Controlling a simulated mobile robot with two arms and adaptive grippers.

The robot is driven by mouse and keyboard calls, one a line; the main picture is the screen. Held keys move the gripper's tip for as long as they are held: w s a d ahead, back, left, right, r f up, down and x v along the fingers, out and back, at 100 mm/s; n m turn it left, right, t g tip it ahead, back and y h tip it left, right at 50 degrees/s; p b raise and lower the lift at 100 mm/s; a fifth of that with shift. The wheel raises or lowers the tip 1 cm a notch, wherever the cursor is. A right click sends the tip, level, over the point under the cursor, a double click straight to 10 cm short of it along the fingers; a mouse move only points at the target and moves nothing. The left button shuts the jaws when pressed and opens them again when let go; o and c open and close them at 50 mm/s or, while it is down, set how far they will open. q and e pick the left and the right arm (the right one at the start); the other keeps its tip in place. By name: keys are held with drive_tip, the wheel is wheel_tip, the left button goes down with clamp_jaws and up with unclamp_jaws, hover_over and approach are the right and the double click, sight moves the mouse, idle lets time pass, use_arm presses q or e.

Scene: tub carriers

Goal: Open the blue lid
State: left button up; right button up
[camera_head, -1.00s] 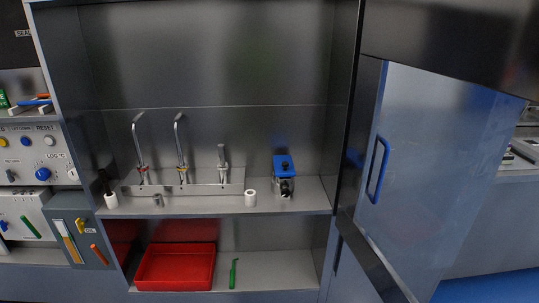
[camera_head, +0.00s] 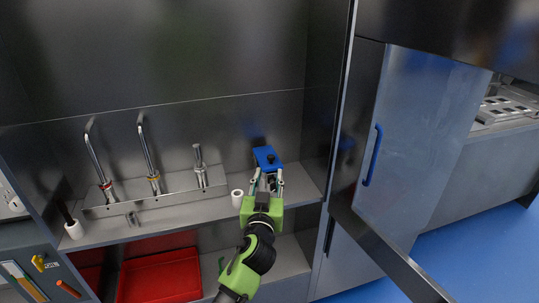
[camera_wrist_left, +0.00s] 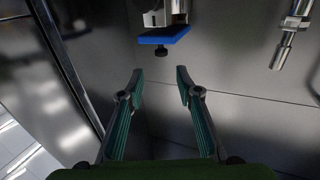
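The blue lid (camera_head: 266,155) with a black knob sits on a small metal container on the upper shelf of the cabinet, towards its right side. My left gripper (camera_head: 267,177) is in front of the container, just below the lid in the head view, and partly hides it. In the left wrist view the lid (camera_wrist_left: 164,36) is seen edge-on, its black knob pointing down in the picture. There the left gripper (camera_wrist_left: 159,74) has its two fingers apart with nothing between them, and a gap shows between the fingertips and the knob. My right gripper is not in view.
A white cylinder (camera_head: 237,198) stands on the shelf just left of my left gripper. A metal rack (camera_head: 160,197) with taps stands further left. A red tray (camera_head: 160,276) lies on the lower shelf. The cabinet door (camera_head: 410,140) with a blue handle stands at the right.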

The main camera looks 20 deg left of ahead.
sight(271, 158)
use_arm(q)
drive_tip(key=x, duration=0.9)
drive_tip(key=shift+p, duration=0.35)
drive_tip(key=shift+x, duration=0.95)
drive_tip(key=shift+a+f, duration=0.1)
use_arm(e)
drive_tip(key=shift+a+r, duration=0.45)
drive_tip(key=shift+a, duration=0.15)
use_arm(q)
drive_tip(key=shift+c, duration=0.4)
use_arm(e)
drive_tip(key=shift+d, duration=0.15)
use_arm(q)
clamp_jaws()
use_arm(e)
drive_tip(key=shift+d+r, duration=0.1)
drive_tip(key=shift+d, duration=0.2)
